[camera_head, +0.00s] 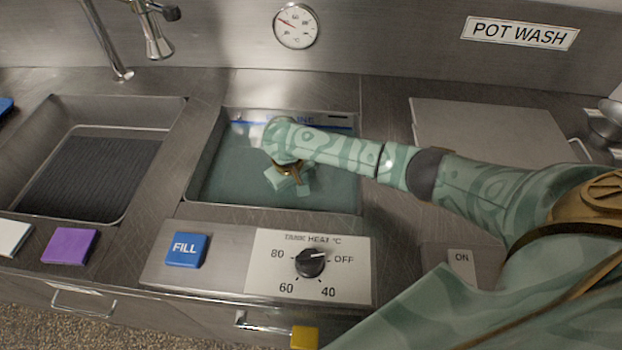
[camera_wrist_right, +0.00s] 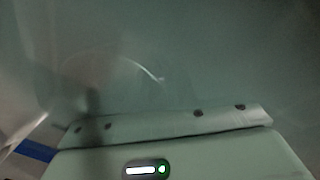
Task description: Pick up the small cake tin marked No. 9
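My right arm comes in from the right in the head view. Its gripper (camera_head: 290,186) points down into the green-grey water of the middle sink (camera_head: 230,190), and its fingers are largely hidden by the wrist and the water. I cannot tell whether it is open or shut. In the right wrist view, a faint curved bright edge (camera_wrist_right: 150,68) shows in the murky water ahead of the gripper body. It may be a round rim, but it is too dim to name. No marking No. 9 is readable. My left gripper is out of view.
A left sink (camera_head: 90,175) has a dark ribbed bottom. A control panel (camera_head: 360,270) with a dial and a blue FILL button (camera_head: 186,250) fronts the tank. A tap (camera_head: 155,35) hangs at the upper left. A flat metal lid (camera_head: 490,130) lies right of the tank.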

